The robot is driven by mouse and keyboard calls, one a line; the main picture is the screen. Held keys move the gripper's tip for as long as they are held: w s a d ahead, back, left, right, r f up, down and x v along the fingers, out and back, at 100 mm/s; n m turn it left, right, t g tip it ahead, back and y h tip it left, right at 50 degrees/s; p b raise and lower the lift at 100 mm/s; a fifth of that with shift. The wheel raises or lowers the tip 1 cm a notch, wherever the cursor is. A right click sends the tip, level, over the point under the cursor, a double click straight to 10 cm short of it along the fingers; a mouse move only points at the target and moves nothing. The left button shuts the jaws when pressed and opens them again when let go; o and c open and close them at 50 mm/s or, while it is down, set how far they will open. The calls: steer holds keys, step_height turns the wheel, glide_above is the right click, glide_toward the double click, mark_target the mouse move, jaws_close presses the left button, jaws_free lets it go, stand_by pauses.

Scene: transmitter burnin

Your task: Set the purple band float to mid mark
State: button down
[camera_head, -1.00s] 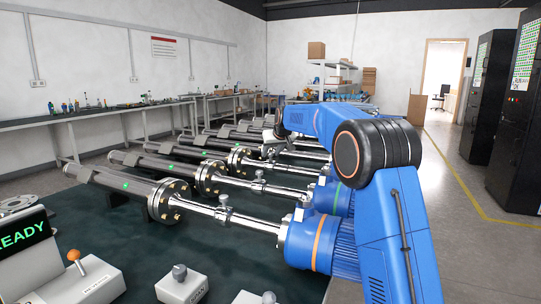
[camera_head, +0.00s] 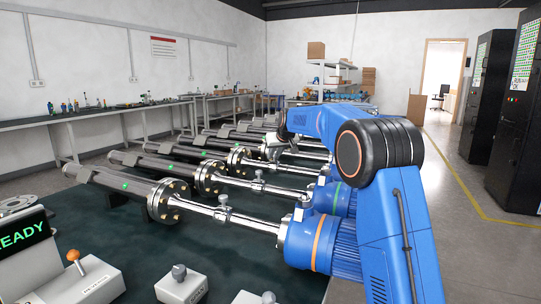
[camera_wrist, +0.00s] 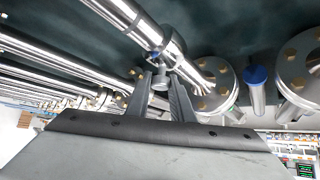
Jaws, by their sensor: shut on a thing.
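Several level transmitters lie in a row, each with a dark tube, bolted flange, bare silver rod and blue housing. The nearest housing has an orange band (camera_head: 318,240) and the one behind it a green band (camera_head: 337,197). I cannot make out a purple band. Collars with small knobs sit on the nearest rod (camera_head: 223,201) and second rod (camera_head: 257,177). My gripper (camera_wrist: 160,82) is at a farther unit, shut on the small grey knob (camera_wrist: 160,77) of a collar on a silver rod (camera_wrist: 145,35). In the head view, my arm partly hides that unit.
A READY display box (camera_head: 22,240), an orange-knobbed lever box (camera_head: 88,281) and a grey switch box (camera_head: 180,285) stand at the front. A blue-capped post (camera_wrist: 256,84) stands near the flanges right of my gripper. Neighbouring rods run close on the left.

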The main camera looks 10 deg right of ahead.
steer(key=s+d, duration=0.2)
steer(key=d, duration=0.1)
steer(key=shift+s, duration=0.2)
steer(key=c, duration=1.5)
jaws_free()
steer(key=shift+c, duration=0.2)
steer(key=v, duration=1.7)
steer(key=shift+s, duration=0.15)
steer(key=shift+d, duration=0.1)
